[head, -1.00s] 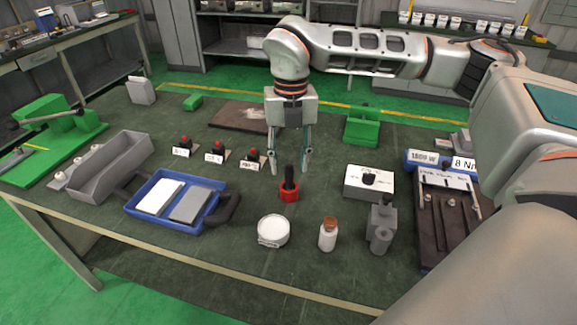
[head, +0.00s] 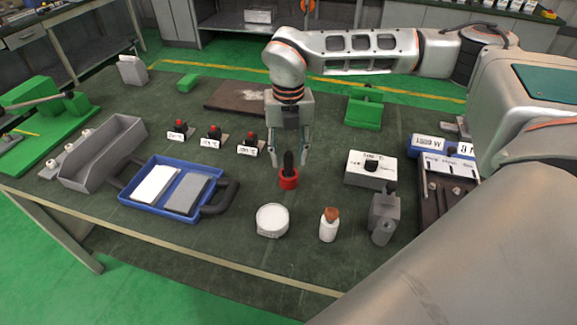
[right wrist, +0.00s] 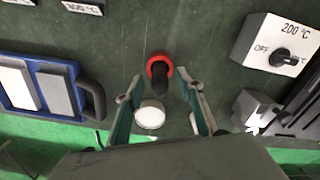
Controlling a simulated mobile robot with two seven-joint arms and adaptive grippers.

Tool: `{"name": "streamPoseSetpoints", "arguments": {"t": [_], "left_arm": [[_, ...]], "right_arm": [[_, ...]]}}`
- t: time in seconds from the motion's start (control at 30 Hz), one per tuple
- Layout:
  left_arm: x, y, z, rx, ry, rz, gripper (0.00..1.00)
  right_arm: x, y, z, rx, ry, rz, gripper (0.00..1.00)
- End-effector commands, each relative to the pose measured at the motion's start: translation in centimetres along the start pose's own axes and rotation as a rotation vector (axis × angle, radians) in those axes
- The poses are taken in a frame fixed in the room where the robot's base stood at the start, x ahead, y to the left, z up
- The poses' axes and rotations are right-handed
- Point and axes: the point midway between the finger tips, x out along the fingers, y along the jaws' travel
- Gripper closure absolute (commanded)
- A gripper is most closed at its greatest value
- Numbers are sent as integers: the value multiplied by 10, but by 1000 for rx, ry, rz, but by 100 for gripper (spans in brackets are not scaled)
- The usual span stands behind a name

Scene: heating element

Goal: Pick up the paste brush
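What looks like the paste brush is a black upright handle (head: 289,161) standing in a red round holder (head: 288,180) on the dark green table. My right gripper (head: 289,163) points down over it, open and empty, with one finger to each side of the handle in the picture. In the right wrist view, the black handle (right wrist: 160,83) and red holder (right wrist: 158,64) show between the two open fingers (right wrist: 164,92). I cannot tell whether the fingertips are level with the handle; no contact shows. My left gripper is not in view.
A white round jar (head: 272,220) and a white bottle with a brown top (head: 329,225) stand nearer the front edge. A white control box (head: 371,170) is to the right. A blue tray (head: 133,200) is to the left, with several red-topped switches (head: 214,132) behind it.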

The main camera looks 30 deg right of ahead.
Motion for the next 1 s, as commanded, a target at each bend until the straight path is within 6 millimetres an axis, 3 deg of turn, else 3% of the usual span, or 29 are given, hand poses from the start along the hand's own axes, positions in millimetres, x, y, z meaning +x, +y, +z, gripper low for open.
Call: {"name": "streamPoseSetpoints", "arguments": {"t": [0.3, 0.43, 0.8, 1.0], "left_arm": [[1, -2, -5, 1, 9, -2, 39], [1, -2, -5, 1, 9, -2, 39], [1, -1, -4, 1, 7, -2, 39], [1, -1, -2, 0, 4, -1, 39]], "right_arm": [[5, 0, 0, 0, 0, 1, 65], [5, 0, 0, -1, 0, 0, 99], [3, 0, 0, -1, -1, 1, 100], [-8, 1, 1, 0, -3, 2, 100]]}}
